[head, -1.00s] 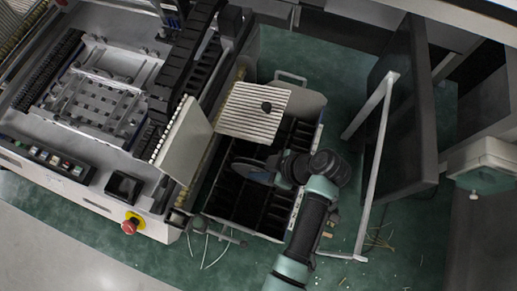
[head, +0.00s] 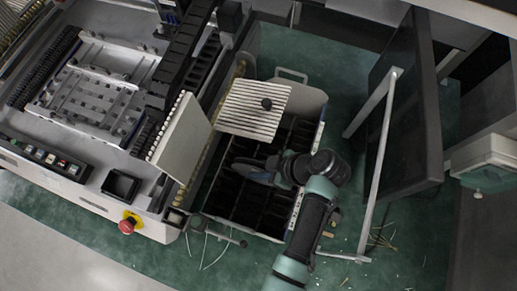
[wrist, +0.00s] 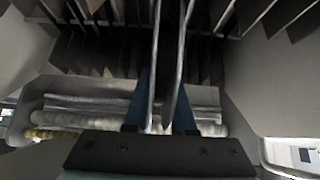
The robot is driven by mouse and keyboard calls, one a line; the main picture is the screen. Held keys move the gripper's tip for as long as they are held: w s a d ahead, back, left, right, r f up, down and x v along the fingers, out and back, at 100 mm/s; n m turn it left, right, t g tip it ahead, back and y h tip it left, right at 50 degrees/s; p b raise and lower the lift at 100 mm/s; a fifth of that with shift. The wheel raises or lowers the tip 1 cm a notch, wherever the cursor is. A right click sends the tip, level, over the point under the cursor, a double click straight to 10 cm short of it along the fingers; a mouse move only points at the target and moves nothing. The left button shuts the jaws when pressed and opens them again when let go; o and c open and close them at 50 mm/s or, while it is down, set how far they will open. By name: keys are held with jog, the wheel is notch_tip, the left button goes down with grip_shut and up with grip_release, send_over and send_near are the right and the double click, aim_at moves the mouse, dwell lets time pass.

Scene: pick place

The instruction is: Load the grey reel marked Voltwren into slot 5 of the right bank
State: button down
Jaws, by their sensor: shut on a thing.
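My gripper (head: 268,170) reaches down into a cart with dark upright dividers (head: 262,205). In the wrist view my gripper (wrist: 160,100) has its blue fingers closed around a thin grey reel (wrist: 153,65), seen nearly edge-on. The reel also shows in the head view as a dark grey disc (head: 250,172), partly hidden by the gripper and dividers. It points toward the slots between the dividers, seen at the top of the wrist view. How deep it sits is unclear. The Voltwren mark and slot numbers cannot be read.
A pale ribbed panel with a black knob (head: 253,110) covers the cart's far part. A machine with a flat pale plate (head: 182,137) and a red button (head: 128,225) stands left. A dark panel on a white frame (head: 385,150) stands right.

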aim_at(258, 163)
jog(key=shift+f+b, duration=0.55)
jog(key=shift+f, duration=0.15)
jog(key=shift+f, duration=0.1)
jog(key=c, duration=0.7)
grip_release()
jog(key=shift+o, duration=0.3)
jog(key=shift+o, duration=1.4)
jog(key=shift+r+p, duration=3.35)
jog(key=shift+r, duration=0.7)
